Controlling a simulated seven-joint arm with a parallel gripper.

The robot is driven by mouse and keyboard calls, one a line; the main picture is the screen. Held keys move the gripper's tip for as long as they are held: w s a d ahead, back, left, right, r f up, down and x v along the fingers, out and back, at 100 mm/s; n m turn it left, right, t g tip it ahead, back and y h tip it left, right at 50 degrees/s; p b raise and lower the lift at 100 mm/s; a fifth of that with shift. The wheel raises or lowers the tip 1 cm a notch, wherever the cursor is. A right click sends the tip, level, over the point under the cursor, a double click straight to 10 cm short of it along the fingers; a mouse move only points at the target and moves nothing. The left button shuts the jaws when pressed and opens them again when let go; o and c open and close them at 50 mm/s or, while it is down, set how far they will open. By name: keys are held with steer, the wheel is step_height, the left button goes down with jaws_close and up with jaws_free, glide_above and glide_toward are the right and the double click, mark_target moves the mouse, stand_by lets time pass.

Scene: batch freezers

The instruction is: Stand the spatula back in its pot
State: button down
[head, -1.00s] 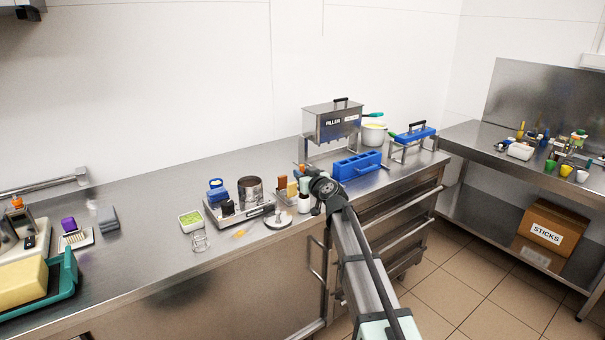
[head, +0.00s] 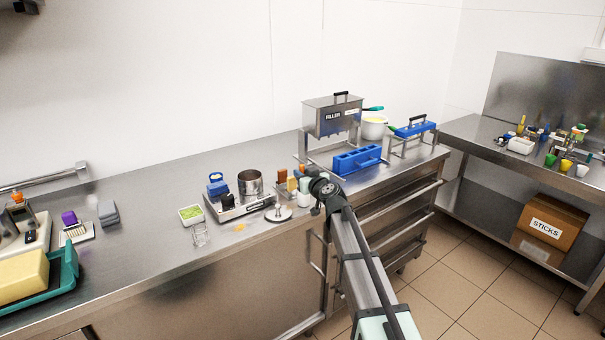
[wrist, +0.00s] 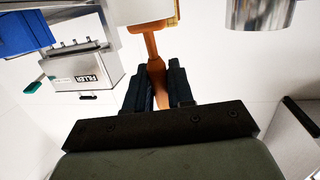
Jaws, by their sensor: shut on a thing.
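My gripper (wrist: 160,85) is shut on the orange-brown spatula (wrist: 151,45) in the wrist view. In the head view my gripper (head: 306,184) is over the front of the counter, right of the scale, and mostly hides the spatula. A small white pot (head: 303,199) stands just below it. I cannot tell whether the spatula's lower end is inside the pot.
A brown block (head: 282,176) stands close left of my gripper. A metal tin (head: 250,184) and scale (head: 226,211) are further left, with a round metal disc (head: 278,213) in front. The blue mould (head: 357,161) and the filler (head: 332,119) stand behind, to the right.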

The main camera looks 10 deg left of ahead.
steer(key=shift+f, duration=0.85)
steer(key=shift+c, duration=2.1)
jaws_free()
steer(key=shift+r, duration=0.1)
steer(key=shift+r, duration=3.4)
